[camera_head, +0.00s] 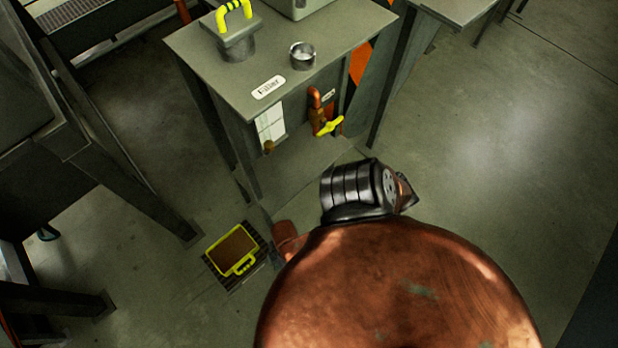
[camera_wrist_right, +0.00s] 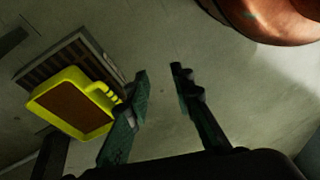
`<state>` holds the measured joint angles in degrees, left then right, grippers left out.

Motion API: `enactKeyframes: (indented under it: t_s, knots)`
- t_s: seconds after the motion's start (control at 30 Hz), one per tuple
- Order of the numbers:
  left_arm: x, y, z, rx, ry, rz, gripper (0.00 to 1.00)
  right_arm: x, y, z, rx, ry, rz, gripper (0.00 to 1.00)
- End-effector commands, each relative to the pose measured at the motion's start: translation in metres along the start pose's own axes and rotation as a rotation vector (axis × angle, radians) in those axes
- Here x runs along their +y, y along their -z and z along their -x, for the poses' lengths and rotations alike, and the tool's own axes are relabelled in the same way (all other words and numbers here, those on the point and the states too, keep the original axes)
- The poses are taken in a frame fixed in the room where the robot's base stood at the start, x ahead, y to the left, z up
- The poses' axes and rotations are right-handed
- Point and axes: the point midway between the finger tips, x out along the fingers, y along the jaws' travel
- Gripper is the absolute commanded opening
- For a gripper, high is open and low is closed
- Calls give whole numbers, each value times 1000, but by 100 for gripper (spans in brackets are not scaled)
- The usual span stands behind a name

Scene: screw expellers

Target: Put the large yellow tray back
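The large yellow tray (camera_head: 219,247) lies flat over a dark slatted grate on the floor, below the cabinet. Its inside is brown, and its yellow handle (camera_head: 243,266) faces the lower right. The tray also shows at the left of the right wrist view (camera_wrist_right: 37,103), with the handle side toward my fingers. My right gripper (camera_wrist_right: 158,72) is open, with nothing between its fingers. One finger appears close to the handle in that view; I cannot tell whether they touch. The right fingers are mostly hidden in the head view. My left gripper is not in view.
The grate (camera_head: 222,275) shows around the tray. A grey cabinet (camera_head: 225,78) stands behind, with a metal cup (camera_head: 302,55), a yellow-handled lid (camera_head: 236,42) and a yellow valve handle (camera_head: 330,126). A large copper-coloured rounded body hides the lower middle. Floor at right is clear.

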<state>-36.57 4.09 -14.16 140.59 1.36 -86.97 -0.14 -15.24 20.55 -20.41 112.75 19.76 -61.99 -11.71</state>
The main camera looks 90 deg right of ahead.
Motion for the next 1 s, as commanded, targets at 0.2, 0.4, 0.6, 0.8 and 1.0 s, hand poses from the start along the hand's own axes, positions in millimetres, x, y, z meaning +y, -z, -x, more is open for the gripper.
enactKeyframes:
  t_s: [0.2, 0.4, 0.6, 0.8, 1.0]
  knots:
    - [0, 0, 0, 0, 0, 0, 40, -48, -55, 107, -113, -82, -307, 22]
    - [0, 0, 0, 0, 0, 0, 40, -55, -85, 157, -178, -148, -453, 22]
    - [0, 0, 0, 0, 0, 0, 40, -55, -88, 161, -185, -153, -463, 22]
    - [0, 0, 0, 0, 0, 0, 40, -55, -88, 161, -184, -152, -461, 22]
    - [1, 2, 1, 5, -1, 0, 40, -55, -87, 160, -183, -152, -459, 22]
